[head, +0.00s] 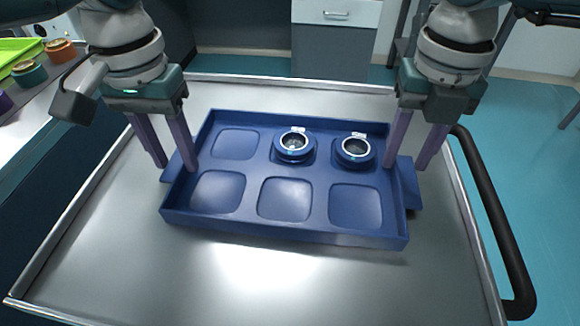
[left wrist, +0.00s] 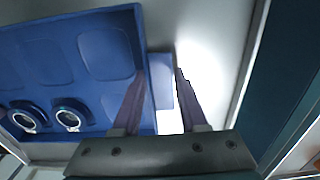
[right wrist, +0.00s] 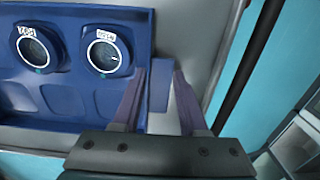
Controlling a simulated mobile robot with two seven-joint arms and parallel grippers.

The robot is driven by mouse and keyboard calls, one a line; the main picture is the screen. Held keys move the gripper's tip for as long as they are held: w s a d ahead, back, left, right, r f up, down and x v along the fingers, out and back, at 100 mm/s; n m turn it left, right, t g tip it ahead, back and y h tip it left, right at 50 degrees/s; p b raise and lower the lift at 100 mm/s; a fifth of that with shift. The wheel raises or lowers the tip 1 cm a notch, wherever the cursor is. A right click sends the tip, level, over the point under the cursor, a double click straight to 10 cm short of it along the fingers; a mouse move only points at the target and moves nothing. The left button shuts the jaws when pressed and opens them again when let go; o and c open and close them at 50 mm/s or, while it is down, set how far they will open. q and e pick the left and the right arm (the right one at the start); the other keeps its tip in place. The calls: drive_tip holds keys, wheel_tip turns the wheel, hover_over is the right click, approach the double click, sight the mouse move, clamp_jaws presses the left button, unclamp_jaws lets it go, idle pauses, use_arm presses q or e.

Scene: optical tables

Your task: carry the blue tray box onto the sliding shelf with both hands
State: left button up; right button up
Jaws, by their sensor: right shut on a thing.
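The blue tray box (head: 270,225) sits level on or just above the metal tabletop; I cannot tell if it touches. It has shallow square recesses and a tab at each short end. My left gripper (head: 176,168) has its fingers on either side of the left tab (left wrist: 161,80); whether they press on it is unclear. My right gripper (head: 405,167) is shut on the right tab (right wrist: 158,85). Two round blue parts with silver rims, one in the middle (head: 294,146) and one at the right (head: 354,150), sit in the back-row recesses. I cannot make out the sliding shelf.
The metal table (head: 110,250) has clear room in front of the tray. A black rail (head: 490,220) runs along its right side. At left, another surface holds a green tray (head: 18,52) and small jars (head: 60,50). A drawer cabinet (head: 335,35) stands behind.

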use_arm(q)
drive_tip(key=shift+c, duration=1.4)
use_arm(e)
clamp_jaws()
use_arm(q)
clamp_jaws()
